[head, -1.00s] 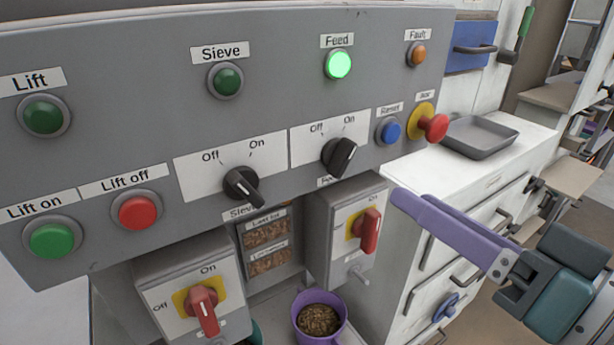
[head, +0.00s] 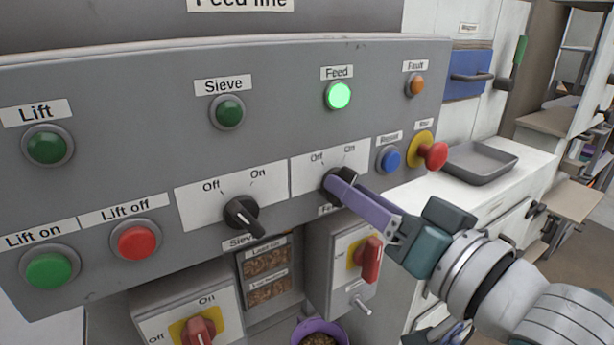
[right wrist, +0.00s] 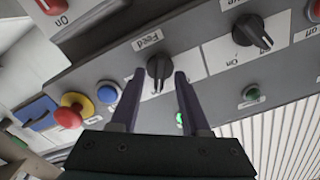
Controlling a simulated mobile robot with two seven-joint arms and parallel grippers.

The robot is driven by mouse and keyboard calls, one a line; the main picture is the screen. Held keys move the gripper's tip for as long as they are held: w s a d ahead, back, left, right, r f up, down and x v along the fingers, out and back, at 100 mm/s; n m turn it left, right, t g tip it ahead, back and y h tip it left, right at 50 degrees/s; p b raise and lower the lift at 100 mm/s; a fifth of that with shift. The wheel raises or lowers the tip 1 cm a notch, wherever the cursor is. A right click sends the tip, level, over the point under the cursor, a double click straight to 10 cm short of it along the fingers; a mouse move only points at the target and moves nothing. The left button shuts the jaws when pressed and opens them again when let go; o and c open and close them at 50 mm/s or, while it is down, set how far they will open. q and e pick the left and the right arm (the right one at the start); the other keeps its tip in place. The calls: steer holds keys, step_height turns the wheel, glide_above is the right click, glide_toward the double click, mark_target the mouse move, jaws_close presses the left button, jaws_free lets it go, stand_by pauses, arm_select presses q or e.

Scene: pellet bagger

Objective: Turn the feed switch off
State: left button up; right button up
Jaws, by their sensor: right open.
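The feed switch (head: 347,174) is a black rotary knob on the grey panel, under the lit green Feed lamp (head: 338,95). Before being partly covered, its grip leaned toward On. My right gripper (head: 337,186) is at the knob and hides part of it in the head view. In the right wrist view the feed switch (right wrist: 158,67) sits between the tips of the two purple fingers of my right gripper (right wrist: 160,76), which are open with a gap at each side. I cannot tell whether a finger touches it. My left gripper is not in view.
The similar Sieve knob (head: 241,214) is to the left. The blue Reset button (head: 388,160) and red stop button (head: 432,155) are close on the right. A red-handled switch (head: 371,260) juts out below my right gripper. A grey tray (head: 480,160) lies on the counter.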

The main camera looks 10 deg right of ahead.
jaws_close()
stand_by(0.3)
stand_by(0.3)
